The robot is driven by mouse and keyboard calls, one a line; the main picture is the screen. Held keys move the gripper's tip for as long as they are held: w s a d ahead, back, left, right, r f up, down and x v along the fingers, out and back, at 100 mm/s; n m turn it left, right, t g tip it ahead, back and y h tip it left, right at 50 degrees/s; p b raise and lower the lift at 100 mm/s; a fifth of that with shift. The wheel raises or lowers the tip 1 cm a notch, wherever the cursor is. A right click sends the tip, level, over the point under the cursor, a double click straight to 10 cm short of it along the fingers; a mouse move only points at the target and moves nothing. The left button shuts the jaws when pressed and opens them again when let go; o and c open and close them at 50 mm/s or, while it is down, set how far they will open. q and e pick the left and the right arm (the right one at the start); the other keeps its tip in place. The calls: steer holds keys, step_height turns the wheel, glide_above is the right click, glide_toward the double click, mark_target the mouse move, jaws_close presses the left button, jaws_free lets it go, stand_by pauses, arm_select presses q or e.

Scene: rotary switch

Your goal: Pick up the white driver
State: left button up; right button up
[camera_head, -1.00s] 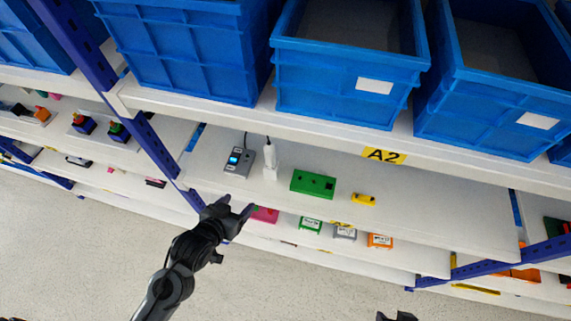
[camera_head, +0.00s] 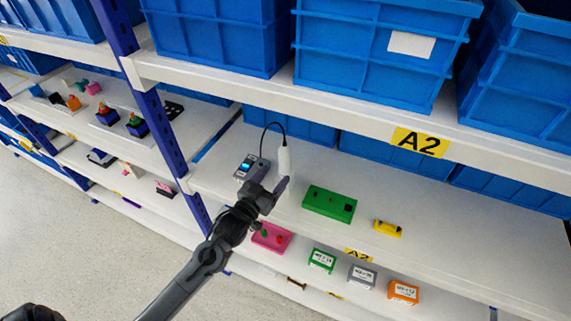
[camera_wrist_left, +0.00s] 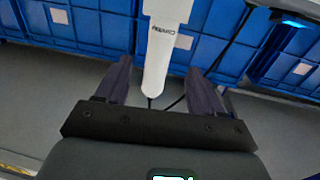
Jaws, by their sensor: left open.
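The white driver (camera_head: 284,160) stands upright on the upper shelf, with a black cable running from its top to a grey box with a lit blue display (camera_head: 252,167). My left gripper (camera_head: 271,184) is open in front of the driver, at its lower part. In the left wrist view the driver (camera_wrist_left: 164,45) reaches between the two spread fingers of my left gripper (camera_wrist_left: 160,80), with a gap on each side. The driver's lower part is hidden behind the gripper in the head view. My right gripper is not in view.
A green block (camera_head: 330,204) and a small yellow part (camera_head: 388,228) lie on the same shelf to the right. Blue bins (camera_head: 370,50) stand above. A blue rack post (camera_head: 160,125) rises at left. Small labelled boxes (camera_head: 362,276) sit on the lower shelf.

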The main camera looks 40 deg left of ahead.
mark_target(285, 142)
arm_select(q)
steer(key=shift+w+a+r+p, duration=0.1)
steer(key=shift+w+a+p, duration=0.15)
steer(key=shift+w, duration=1.45)
steer(key=shift+w+a+p, duration=0.2)
steer(key=shift+w, duration=1.5)
jaws_close()
steer(key=shift+r, duration=0.15)
step_height(285, 142, up, 10)
steer(key=shift+f, duration=0.1)
